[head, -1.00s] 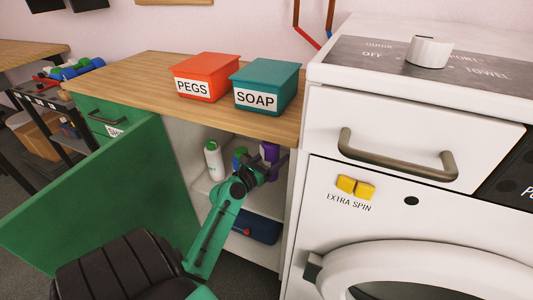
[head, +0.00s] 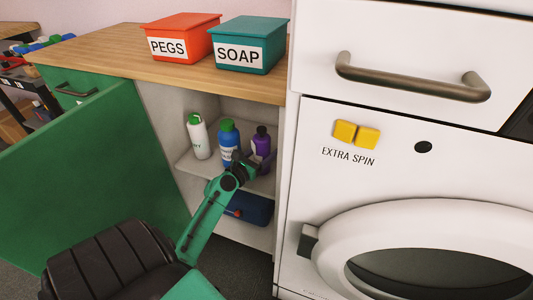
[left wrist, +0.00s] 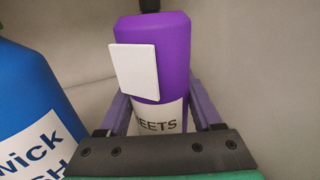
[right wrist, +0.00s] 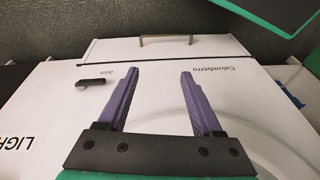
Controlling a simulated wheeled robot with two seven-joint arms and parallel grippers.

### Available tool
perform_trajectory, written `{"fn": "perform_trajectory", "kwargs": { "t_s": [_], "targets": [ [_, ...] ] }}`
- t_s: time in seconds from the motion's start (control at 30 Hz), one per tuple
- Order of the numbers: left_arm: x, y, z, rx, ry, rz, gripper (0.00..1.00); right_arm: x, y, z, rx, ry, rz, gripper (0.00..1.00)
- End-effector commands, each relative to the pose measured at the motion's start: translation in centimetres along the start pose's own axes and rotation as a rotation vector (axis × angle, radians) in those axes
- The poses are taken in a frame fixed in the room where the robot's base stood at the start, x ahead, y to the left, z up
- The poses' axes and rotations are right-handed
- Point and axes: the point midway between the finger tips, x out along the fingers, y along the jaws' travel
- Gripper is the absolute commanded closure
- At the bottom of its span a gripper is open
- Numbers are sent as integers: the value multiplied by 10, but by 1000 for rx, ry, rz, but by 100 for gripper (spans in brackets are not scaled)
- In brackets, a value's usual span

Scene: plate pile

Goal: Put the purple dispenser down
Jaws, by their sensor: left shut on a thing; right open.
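The purple dispenser (head: 262,141) is inside the open cupboard, at the right end of the upper shelf (head: 262,183). My left gripper (head: 261,161) reaches in and is shut on its body. In the left wrist view, the dispenser (left wrist: 175,35) is upright between the two fingers, with a white square plate on its front and a label partly reading "EETS". Its base is hidden, so I cannot tell whether it touches the shelf. My right gripper (right wrist: 158,78) is open and empty, over a white surface marked "Calomberro"; it is outside the head view.
A blue bottle (head: 228,136) stands close left of the dispenser, and a white green-capped bottle (head: 198,136) farther left. A dark blue case (head: 248,208) lies below the shelf. The green door (head: 90,170) is open left; the white washing machine (head: 400,120) borders the right.

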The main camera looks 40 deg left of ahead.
Motion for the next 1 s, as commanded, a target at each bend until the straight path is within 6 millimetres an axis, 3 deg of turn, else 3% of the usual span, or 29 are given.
{"fn": "perform_trajectory", "kwargs": {
  "t_s": [0.27, 0.3, 0.37, 0.77, 1.0],
  "targets": [
    [0, 0, 0, 0, -2, 1, 100, 4, -2, -3, -4, 19, -7, 33],
    [0, 0, -1, -1, 0, 0, 26, 4, -3, -3, -4, 21, -8, 33],
    [0, 0, -1, -1, 1, 0, 4, 4, -3, -3, -4, 20, -8, 33],
    [0, 0, 2, 0, 0, 0, 4, 0, -1, -1, -2, 5, -1, 33],
    [-49, 0, -2, 0, 5, 3, 4, 11, -5, -5, -8, 38, -15, 33]
  ]
}}
